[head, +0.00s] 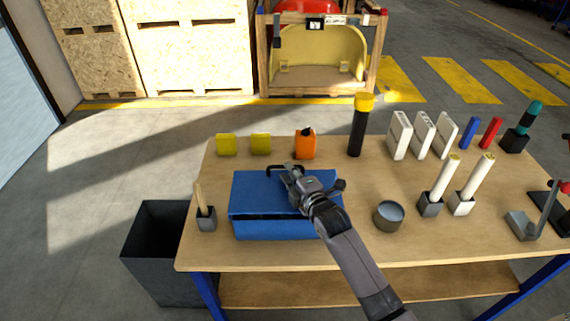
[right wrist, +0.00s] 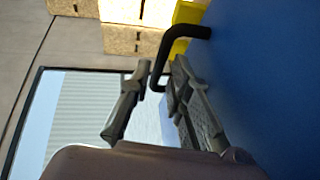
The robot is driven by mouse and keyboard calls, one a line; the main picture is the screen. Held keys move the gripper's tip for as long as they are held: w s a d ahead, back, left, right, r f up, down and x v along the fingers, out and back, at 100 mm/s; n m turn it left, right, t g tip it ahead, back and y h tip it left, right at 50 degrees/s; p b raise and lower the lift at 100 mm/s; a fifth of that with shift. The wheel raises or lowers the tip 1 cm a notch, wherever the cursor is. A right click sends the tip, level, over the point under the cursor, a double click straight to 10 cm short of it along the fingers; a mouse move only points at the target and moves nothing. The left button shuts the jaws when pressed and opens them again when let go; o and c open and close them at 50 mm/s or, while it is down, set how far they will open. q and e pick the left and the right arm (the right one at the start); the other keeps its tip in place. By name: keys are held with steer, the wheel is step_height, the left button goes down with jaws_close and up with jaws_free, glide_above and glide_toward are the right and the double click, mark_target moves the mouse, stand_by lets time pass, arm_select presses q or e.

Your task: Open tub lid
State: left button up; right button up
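The blue tub (head: 275,228) stands on the wooden table with its blue lid (head: 255,190) lying shut on top. A black bar handle (head: 272,169) is on the lid near its far edge. My right gripper (head: 291,171) reaches over the lid from the front right, with its fingers at the handle. In the right wrist view the two fingers (right wrist: 160,66) are apart, and the bent black handle (right wrist: 171,50) passes between their tips. A gap shows between the handle and the left finger; contact with the right finger is unclear. My left gripper is not in view.
A grey cup (head: 206,222) with a stick is left of the tub, and a round tin (head: 388,216) right of it. Yellow blocks (head: 261,143), an orange container (head: 305,145) and a black-and-yellow cylinder (head: 358,127) stand behind. A dark bin (head: 153,245) is on the floor at left.

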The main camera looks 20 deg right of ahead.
steer(key=shift+x, duration=1.95)
steer(key=shift+c, duration=0.5)
jaws_close()
